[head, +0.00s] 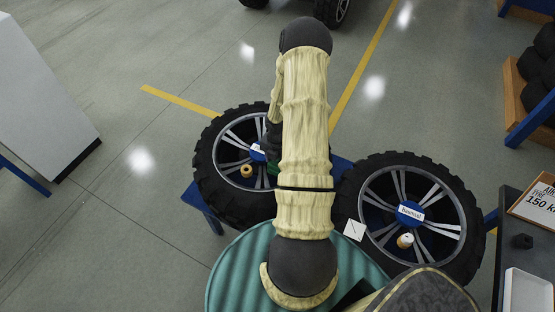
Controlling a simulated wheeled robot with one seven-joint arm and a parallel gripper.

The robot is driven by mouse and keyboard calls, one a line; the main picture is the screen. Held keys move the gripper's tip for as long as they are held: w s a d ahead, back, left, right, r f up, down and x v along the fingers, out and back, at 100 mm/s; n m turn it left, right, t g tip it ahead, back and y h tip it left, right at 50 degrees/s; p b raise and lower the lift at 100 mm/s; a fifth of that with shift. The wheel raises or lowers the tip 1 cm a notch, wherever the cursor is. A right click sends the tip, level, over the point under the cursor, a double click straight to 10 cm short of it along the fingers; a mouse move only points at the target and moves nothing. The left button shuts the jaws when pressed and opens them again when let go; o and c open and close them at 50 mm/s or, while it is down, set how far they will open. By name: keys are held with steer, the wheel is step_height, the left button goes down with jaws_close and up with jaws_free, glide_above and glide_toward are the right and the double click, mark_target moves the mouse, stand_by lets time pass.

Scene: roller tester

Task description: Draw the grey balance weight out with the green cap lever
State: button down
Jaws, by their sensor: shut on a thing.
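My gripper (273,138) is mostly hidden behind my own cream-sleeved arm; only a dark part shows at the arm's left edge, over the left wheel (205,172). A small green piece, likely the green cap lever (273,168), shows just below it, beside the left wheel's hub. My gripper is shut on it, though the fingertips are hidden. I cannot make out the grey balance weight; the arm covers that part of the wheel. A brass-coloured round weight (246,170) sits on the left wheel's spokes.
A right wheel (462,258) with a labelled blue hub (410,212) carries a cream-and-brass piece (405,241). A ribbed teal drum (232,262) stands in front. A white tray (528,292) and sign (540,201) are at right.

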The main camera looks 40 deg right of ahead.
steer(key=shift+r+p, duration=1)
steer(key=shift+p, duration=0.25)
stand_by(0.6)
steer(key=shift+r+p, duration=2.95)
steer(key=shift+p, duration=0.1)
stand_by(1.8)
